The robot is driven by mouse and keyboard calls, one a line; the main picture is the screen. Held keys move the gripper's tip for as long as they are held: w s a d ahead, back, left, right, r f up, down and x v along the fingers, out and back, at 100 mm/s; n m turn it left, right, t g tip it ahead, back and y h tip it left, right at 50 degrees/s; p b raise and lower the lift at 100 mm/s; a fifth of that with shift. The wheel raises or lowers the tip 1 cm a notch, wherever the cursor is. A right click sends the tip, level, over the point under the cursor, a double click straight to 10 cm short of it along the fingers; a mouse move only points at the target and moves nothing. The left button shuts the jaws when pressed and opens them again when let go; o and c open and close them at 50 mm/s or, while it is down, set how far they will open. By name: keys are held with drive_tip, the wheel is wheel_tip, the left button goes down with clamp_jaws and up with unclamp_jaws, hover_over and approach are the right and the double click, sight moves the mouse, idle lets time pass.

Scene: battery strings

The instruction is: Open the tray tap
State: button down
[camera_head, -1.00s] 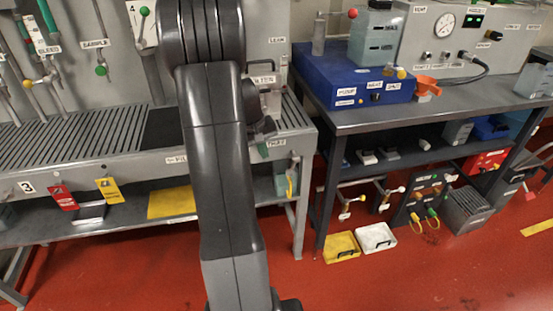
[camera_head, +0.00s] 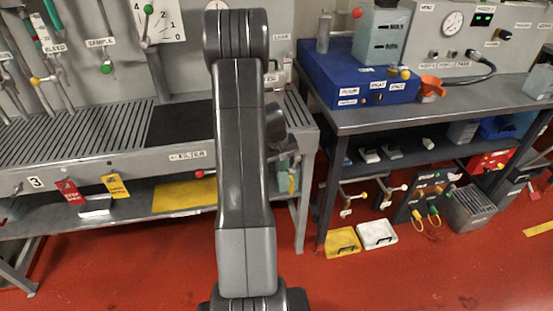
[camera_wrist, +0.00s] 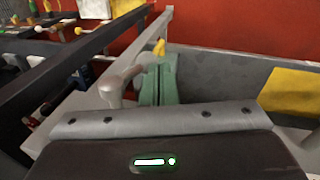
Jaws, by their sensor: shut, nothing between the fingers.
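My gripper (camera_wrist: 158,80) shows in the wrist view as two green fingers pressed together with nothing between them. A rounded grey pipe-like piece (camera_wrist: 118,86) is just left of the fingers; it may be part of the tray tap, and I cannot tell whether they touch.
A yellow sheet (camera_head: 178,196) lies on the lower shelf. A dark workbench (camera_head: 375,122) with a blue box (camera_head: 340,75) stands to the right. Yellow (camera_head: 343,242) and white (camera_head: 377,234) trays lie on the red floor, which is open in front.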

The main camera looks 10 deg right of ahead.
drive_tip(key=shift+w+d+f, duration=0.1)
drive_tip(key=shift+d+f, duration=0.05)
drive_tip(key=shift+d, duration=0.35)
drive_tip(key=shift+f, duration=0.1)
drive_tip(key=b, duration=0.1)
drive_tip(key=f+b, duration=0.1)
drive_tip(key=b, duration=0.1)
drive_tip(key=shift+d+f, duration=0.15)
drive_tip(key=shift+d, duration=0.2)
